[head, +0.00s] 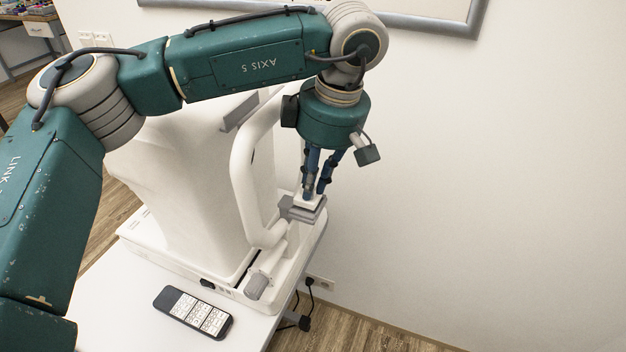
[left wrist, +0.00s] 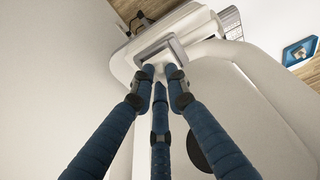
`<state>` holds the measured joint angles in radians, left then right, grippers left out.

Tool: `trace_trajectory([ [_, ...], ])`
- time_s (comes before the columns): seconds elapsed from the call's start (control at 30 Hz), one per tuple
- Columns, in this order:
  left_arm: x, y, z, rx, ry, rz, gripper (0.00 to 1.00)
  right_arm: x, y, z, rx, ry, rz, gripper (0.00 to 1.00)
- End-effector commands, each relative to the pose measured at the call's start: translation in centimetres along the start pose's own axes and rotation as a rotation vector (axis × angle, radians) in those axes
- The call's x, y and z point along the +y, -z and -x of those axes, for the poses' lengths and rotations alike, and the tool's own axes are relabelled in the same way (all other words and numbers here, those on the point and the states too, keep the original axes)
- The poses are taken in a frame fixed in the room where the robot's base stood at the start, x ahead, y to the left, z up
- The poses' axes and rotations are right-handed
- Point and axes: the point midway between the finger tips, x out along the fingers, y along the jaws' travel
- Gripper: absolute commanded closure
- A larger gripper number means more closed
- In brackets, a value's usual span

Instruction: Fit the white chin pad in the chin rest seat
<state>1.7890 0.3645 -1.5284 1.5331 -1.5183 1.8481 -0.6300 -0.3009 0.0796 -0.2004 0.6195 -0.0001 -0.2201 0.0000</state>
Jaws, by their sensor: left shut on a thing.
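The grey chin rest seat (head: 303,212) sits low on the white eye-test machine, beside its curved white tube. My left gripper (head: 311,194) points down over it, with its blue fingers closed on the small white chin pad (head: 304,202). In the left wrist view the fingertips (left wrist: 163,72) meet at the pad, right by the grey seat frame (left wrist: 177,48). The fingers hide part of the pad. I cannot tell whether the pad is down in the seat or just above it. My right gripper is not in view.
The white machine (head: 185,200) stands on a white table (head: 150,285). A grey joystick (head: 257,285) rises from its base. A dark handset with pale keys (head: 193,312) lies at the front. The wall (head: 480,180) is bare to the right, with a framed picture (head: 440,25) above.

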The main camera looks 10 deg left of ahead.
Motion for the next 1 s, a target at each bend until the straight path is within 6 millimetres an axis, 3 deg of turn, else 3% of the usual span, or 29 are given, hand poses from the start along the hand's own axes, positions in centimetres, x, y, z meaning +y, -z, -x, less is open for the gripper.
trace_trajectory([
  [0.77, 0.0, -0.2, -1.1, 0.0, 0.0, 0.0, 1.0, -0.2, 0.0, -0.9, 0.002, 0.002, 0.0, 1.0],
  [0.8, 0.0, -0.2, -1.1, 0.0, 0.0, 0.0, 0.8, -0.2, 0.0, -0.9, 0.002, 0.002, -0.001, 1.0],
  [0.87, 0.0, -0.2, -1.1, 0.0, 0.0, 0.0, 0.68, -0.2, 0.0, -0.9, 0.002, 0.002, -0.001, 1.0],
  [0.9, 0.0, -0.2, -1.1, 0.0, 0.0, 0.0, 0.64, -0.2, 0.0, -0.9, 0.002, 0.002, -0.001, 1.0],
  [1.0, 0.0, -0.2, -1.1, 0.0, 0.0, 0.0, 0.64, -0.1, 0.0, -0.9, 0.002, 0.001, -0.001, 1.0],
])
